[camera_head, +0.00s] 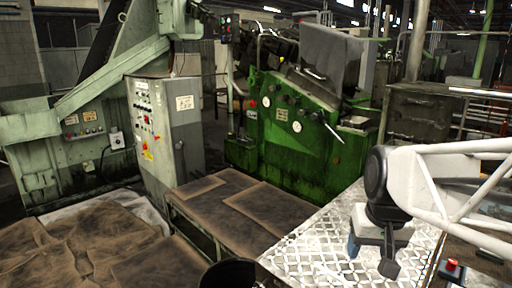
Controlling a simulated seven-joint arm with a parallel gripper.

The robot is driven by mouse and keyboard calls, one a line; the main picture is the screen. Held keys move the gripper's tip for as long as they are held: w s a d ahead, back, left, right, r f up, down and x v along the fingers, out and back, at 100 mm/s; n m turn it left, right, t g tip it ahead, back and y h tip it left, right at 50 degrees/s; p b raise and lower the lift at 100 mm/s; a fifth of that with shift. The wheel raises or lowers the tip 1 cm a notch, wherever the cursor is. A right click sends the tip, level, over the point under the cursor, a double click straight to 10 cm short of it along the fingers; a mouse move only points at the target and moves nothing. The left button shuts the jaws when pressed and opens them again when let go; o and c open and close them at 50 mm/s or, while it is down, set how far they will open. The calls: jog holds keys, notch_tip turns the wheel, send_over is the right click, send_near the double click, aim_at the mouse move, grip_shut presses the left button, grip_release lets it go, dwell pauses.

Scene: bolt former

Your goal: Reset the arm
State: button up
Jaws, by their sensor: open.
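My arm comes in from the right edge as a white, lattice-like link with a dark joint at its end. My gripper (371,258) hangs below that joint and points down over the patterned metal plate top (318,245). Its two fingers, one bluish and one dark grey, stand apart with nothing visible between them. I cannot tell how high the fingertips are above the plate.
A green machine (295,135) stands behind, with a grey control cabinet (165,130) to its left. A brown-topped low table (235,205) is left of the plate. A dark round bin (228,274) is at the front. A red button (451,265) is at lower right.

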jog(key=s+a+f+n, duration=0.1)
jog(key=s+a+f, duration=0.2)
jog(key=s, duration=0.5)
jog(key=shift+s+a+f, duration=0.2)
jog(key=shift+s+f, duration=0.05)
jog(key=shift+f, duration=0.45)
